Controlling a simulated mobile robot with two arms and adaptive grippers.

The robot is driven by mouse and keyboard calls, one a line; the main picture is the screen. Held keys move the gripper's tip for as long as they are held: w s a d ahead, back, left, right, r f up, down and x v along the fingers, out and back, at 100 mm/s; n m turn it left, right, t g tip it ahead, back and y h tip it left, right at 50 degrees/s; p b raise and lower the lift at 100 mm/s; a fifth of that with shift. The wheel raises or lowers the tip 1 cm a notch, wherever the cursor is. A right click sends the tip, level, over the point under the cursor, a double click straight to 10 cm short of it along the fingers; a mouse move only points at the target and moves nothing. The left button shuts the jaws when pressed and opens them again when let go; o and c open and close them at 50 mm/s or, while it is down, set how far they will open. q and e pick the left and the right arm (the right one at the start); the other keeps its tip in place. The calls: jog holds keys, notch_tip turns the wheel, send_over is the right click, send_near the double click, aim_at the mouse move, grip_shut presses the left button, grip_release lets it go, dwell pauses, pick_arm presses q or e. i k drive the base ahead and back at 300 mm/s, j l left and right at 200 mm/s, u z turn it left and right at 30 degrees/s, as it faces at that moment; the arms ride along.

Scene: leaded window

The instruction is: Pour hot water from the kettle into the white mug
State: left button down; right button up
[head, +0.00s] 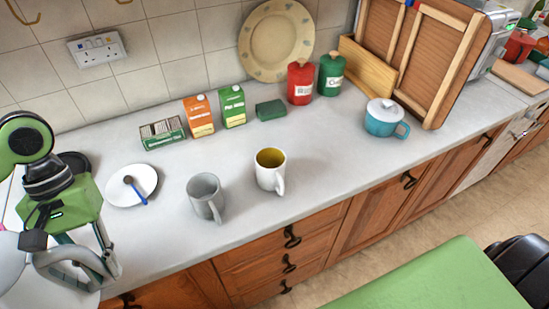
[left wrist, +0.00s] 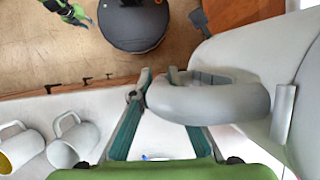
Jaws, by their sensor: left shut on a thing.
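The white mug (head: 270,172) stands upright on the counter with its handle toward the front; its inside looks yellowish. It also shows at the left edge of the left wrist view (left wrist: 22,153). My left gripper (head: 92,268) is shut on the grey handle of the kettle (left wrist: 238,52) at the left end of the counter. In the left wrist view the fingers close around the handle (left wrist: 205,103). The kettle is white and partly cut off; its spout is not visible. The kettle is well left of the white mug.
A grey mug (head: 205,199) stands between the kettle and the white mug. A saucer with a spoon (head: 132,186) lies nearer the kettle. The counter right of the white mug is clear.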

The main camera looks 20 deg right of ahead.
aim_at(270, 161)
jog(key=k+l, duration=0.15)
jog(key=l, duration=0.3)
jog(key=k+l+u, duration=0.1)
jog(key=l, duration=0.3)
jog(key=k+l, duration=0.25)
jog(key=l, duration=0.2)
jog(key=k+l, duration=0.15)
jog(key=l, duration=0.25)
jog(key=k+l+u, duration=0.1)
jog(key=l, duration=0.3)
jog(key=k+l, duration=0.25)
jog(key=l, duration=0.2)
